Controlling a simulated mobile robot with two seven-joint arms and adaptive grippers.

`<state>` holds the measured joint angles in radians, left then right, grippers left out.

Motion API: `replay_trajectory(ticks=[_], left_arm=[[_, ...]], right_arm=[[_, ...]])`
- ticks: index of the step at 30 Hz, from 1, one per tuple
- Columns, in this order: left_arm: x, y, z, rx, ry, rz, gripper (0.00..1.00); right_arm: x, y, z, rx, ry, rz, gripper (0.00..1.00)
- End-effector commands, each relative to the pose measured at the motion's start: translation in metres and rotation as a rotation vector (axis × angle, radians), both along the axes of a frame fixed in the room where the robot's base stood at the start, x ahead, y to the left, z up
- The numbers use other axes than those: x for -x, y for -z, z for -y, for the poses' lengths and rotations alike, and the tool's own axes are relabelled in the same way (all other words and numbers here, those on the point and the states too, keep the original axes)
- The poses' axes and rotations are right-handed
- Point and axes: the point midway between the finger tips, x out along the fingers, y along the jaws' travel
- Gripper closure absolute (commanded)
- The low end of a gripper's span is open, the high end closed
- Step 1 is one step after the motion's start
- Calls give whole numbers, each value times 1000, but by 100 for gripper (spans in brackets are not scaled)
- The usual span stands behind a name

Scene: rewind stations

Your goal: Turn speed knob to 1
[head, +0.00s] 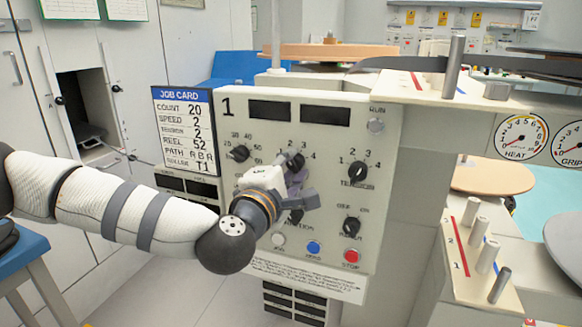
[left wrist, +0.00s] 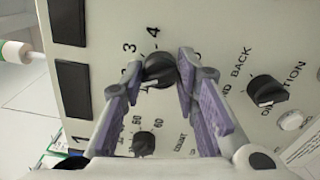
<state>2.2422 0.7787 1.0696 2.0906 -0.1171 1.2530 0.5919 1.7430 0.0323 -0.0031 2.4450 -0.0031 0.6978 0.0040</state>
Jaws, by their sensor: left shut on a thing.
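The control panel (head: 335,190) marked 1 faces me. Its black speed knob (head: 295,160) sits in the upper middle, with 3 and 4 readable beside it. My left gripper (head: 297,173) is at this knob and partly covers it and its label. In the left wrist view the two purple-grey fingers of the gripper (left wrist: 160,82) are closed on the sides of the black knob (left wrist: 158,68). The 3 and 4 marks show beside it there. The knob's pointer and the 1 mark cannot be made out. My right gripper is in neither view.
A count knob (head: 239,153) is left of the speed knob, a tension knob (head: 357,172) right. The direction knob (left wrist: 266,90) is close below. A blue button (head: 313,248) and red stop button (head: 351,256) sit lower. The job card (head: 184,130) reads speed 2.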

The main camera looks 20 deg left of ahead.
Motion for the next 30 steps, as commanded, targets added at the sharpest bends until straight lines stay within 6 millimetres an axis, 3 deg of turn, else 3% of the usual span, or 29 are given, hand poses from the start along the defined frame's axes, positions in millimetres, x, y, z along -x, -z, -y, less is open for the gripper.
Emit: replay_trajectory(ticks=[15, 30], left_arm=[[0, 3, 0, 458, 0, -21, 100], [0, 2, 0, 682, 0, -27, 100]], right_arm=[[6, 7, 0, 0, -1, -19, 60], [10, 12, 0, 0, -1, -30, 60]])
